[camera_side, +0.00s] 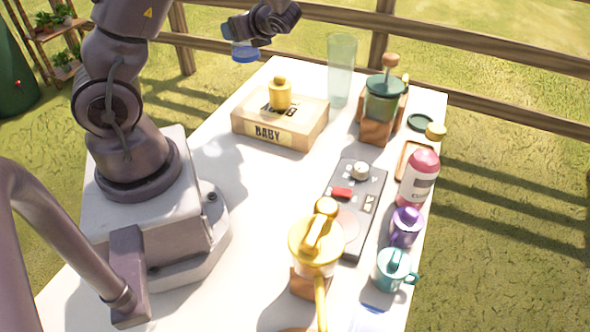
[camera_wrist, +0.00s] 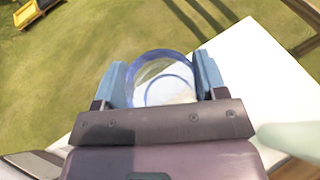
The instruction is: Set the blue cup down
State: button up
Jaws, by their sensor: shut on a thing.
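The blue cup (camera_side: 244,52) is small, with a blue band, and hangs from my gripper (camera_side: 238,32) at the top of the side view, in the air near the table's far edge. In the wrist view, my gripper (camera_wrist: 161,84) has one blue finger on each side of the cup (camera_wrist: 163,70). The cup looks clear with a blue rim, and I look into its round opening. The fingers are shut on it. The lower part of the cup is hidden behind the gripper body in the wrist view.
The white table (camera_side: 215,150) has bare room at its middle left. A box marked BABY (camera_side: 290,135) carries a yellow jar (camera_side: 280,93). A tall clear glass (camera_side: 341,70) and a green jar (camera_side: 383,100) stand at the back. A yellow pot (camera_side: 315,245) and several cups stand at the front right.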

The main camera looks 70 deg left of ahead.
jog(key=w+d+m+t, duration=0.2)
jog(key=d+m+t, duration=0.1)
jog(key=d, duration=2.4)
jog(key=shift+y, duration=0.3)
jog(key=shift+f, duration=8.85)
jog(key=shift+f, duration=0.15)
jog(key=o, duration=0.9)
jog(key=shift+o, duration=0.2)
